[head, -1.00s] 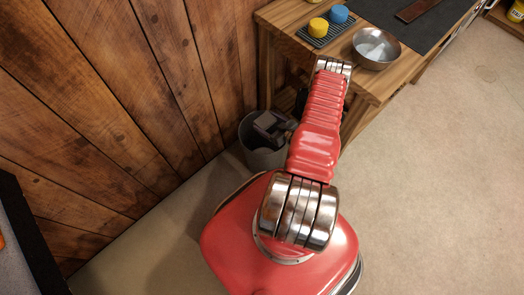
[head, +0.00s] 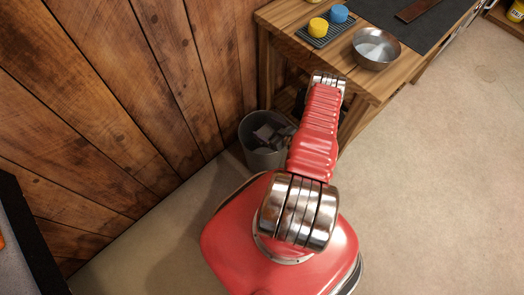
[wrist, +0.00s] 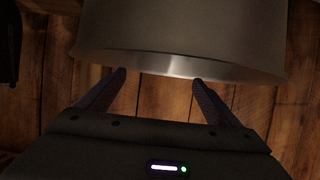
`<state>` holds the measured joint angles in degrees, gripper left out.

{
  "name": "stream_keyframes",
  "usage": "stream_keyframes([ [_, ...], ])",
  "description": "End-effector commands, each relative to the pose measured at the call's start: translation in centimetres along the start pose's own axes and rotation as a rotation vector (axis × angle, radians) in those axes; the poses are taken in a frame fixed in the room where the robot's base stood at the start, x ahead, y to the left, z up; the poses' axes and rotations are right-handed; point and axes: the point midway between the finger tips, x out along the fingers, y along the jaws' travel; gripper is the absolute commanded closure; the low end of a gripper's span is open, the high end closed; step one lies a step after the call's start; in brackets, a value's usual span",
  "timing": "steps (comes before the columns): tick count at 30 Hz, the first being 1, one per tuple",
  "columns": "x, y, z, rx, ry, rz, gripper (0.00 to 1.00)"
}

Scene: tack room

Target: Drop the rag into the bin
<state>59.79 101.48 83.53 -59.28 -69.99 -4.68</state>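The bin (head: 252,155) is a grey round container on the floor against the wooden wall, partly behind my arm in the head view. In the wrist view, a big grey curved wall with a paler rim, which looks like the bin (wrist: 185,30), fills the top. My gripper (wrist: 160,78) has its two dark fingers apart with nothing between them, tips close to that rim.
A wooden bench (head: 300,48) stands beyond the bin, with a metal bowl (head: 376,48), a yellow cylinder (head: 318,25) and a blue cylinder (head: 338,14) on a dark rack, and a dark mat (head: 410,22). The wooden wall (head: 130,90) is close on the left. The floor at right is clear.

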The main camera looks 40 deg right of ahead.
Motion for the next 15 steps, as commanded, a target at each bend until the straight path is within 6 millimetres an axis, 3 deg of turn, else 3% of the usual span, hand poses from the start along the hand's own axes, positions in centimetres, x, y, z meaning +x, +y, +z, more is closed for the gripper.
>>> stream_keyframes([
  [6,0.0,-0.01,-0.01,0.0,0.0,0.0,0.01],
  [15,-0.21,0.0,0.01,0.001,0.0,0.0,0.01],
])
